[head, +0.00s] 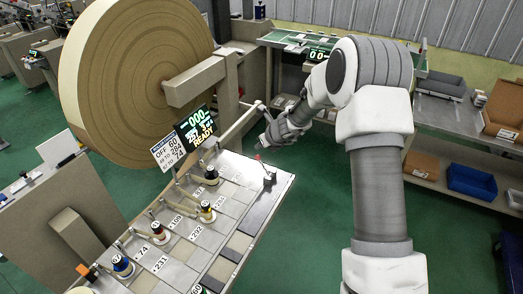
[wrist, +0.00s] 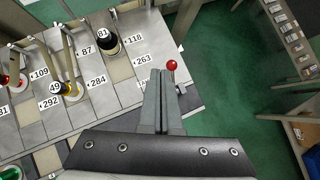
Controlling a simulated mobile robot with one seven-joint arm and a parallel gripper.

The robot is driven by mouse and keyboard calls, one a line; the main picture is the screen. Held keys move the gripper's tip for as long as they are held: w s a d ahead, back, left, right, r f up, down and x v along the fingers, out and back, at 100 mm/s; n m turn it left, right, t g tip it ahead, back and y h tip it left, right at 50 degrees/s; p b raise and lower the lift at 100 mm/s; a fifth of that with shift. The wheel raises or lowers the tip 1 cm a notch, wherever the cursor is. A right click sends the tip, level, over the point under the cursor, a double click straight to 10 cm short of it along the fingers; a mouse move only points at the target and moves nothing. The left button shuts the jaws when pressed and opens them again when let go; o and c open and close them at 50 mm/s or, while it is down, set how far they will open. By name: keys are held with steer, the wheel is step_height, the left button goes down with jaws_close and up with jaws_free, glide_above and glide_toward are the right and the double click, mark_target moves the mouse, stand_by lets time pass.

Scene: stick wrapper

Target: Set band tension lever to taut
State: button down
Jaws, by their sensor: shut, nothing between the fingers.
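The band tension lever shows in the wrist view as a red ball knob (wrist: 172,65) just right of my fingertips. In the head view a small dark lever with a red part (head: 268,181) stands at the right end of the grey panel (head: 272,198). My gripper (wrist: 159,73) is shut and empty, its fingers together beside the knob; I cannot tell whether they touch it. In the head view my gripper (head: 264,143) hangs above that panel end. A small label beside the fingers is partly hidden, and the lever's shaft and position are unclear.
Several bobbins on pegs, such as the one marked 81 (wrist: 107,40), stand on the numbered panel left of my gripper. A READY display (head: 197,128) and a large wound roll (head: 135,80) stand behind. Green floor (wrist: 225,80) is open to the right.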

steer(key=shift+s+a+r, duration=0.1)
steer(key=shift+s+r, duration=0.1)
steer(key=shift+r, duration=0.4)
steer(key=shift+s+a+r, duration=0.1)
steer(key=shift+s+r, duration=0.1)
steer(key=shift+r, duration=0.4)
steer(key=s+a+r+n+y+b, duration=0.1)
steer(key=s+r+n, duration=1.3)
steer(key=r, duration=0.3)
steer(key=s+d+n+h, duration=0.1)
steer(key=s+d+n, duration=0.2)
steer(key=s+n, duration=0.2)
steer(key=s+d+r+n+g+h+b, duration=0.1)
steer(key=s+n, duration=0.4)
steer(key=s, duration=0.7)
steer(key=s+d+n+h+b, duration=0.1)
steer(key=s+d+n+h, duration=0.1)
steer(key=s+d+n, duration=0.3)
steer(key=shift+s+d+r+n+g+h, duration=0.35)
steer(key=shift+s+d, duration=0.2)
steer(key=shift+s, duration=1.7)
steer(key=shift+f, duration=0.1)
